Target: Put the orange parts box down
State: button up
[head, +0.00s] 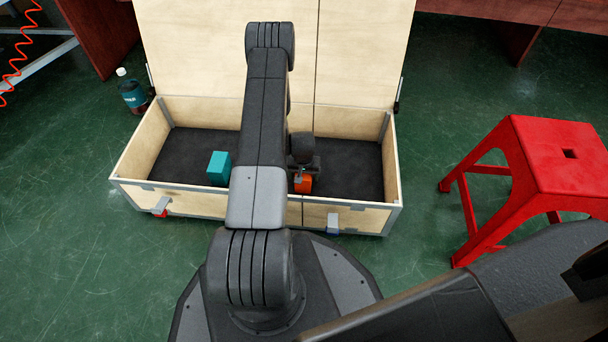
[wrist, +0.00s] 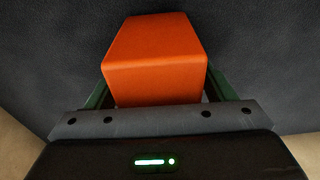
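The orange parts box (head: 303,184) is inside the open wooden case (head: 170,197), in its right part near the front wall. In the wrist view the orange box (wrist: 155,60) sits between the two fingers of my gripper (wrist: 160,85), with dark floor lining behind it. My gripper (head: 303,170) is low inside the case and around the box. The fingers appear to be against the box's sides. Whether the box touches the lining cannot be told. My arm hides part of the case's middle.
A teal box (head: 219,168) stands in the case to the left of my arm. The case lid (head: 360,50) is raised at the back. A red stool (head: 560,160) stands at the right and a dark bottle (head: 132,93) at the left. Dark lining right of the gripper is clear.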

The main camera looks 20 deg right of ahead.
jog(key=r+p, duration=0.1)
jog(key=r, duration=0.3)
jog(key=s+r+p, duration=0.1)
jog(key=r+p, duration=0.1)
jog(key=r, duration=0.2)
jog(key=r+p, duration=0.1)
jog(key=r, duration=0.3)
jog(key=shift+s+a+r, duration=0.1)
jog(key=shift+s+a, duration=0.05)
jog(key=shift+a, duration=0.15)
dwell(0.9)
